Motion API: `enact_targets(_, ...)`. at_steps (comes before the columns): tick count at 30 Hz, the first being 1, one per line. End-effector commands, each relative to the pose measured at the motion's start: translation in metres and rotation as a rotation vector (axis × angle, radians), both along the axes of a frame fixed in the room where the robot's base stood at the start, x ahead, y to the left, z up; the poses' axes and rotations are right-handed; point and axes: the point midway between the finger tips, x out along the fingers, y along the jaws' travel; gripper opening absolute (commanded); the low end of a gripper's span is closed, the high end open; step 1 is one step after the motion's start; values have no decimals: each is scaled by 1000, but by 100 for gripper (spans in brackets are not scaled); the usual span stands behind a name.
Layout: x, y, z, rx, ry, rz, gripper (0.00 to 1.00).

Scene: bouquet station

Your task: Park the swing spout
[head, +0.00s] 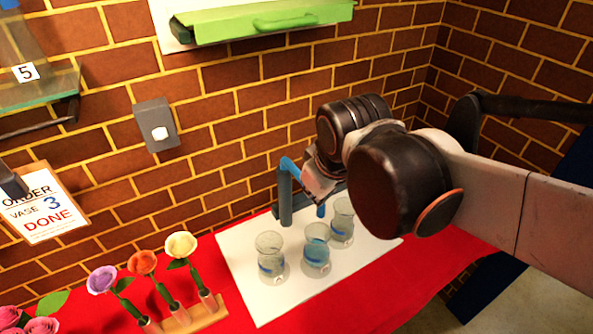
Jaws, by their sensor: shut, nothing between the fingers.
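The swing spout (285,205) is a blue post with a bent top, standing at the back of the white mat near the brick wall. Part of its arm is hidden behind my gripper. A short blue tip shows below my gripper, just above the middle and right vases; I cannot tell which one it is over. My gripper (318,186) is shut with nothing held, right beside the spout's upper part. I cannot tell whether they touch. Glass vases stand below: a left one (270,257), a middle one with blue liquid (317,250) and a right one (342,224).
The white mat (245,262) lies on a red cloth (390,285). A wooden holder (205,316) with three flowers stands at front left. A grey wall switch (157,128), an order card (45,207), a glass shelf (40,92) and a green-fronted unit (265,20) are on the wall.

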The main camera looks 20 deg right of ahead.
Motion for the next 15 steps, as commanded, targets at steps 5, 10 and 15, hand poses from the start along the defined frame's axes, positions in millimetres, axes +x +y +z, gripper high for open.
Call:
enact_targets(5,31,8,24,-115,95,196,0)
enact_targets(10,59,16,34,-215,188,387,0)
enact_targets(15,86,25,37,-303,287,581,0)
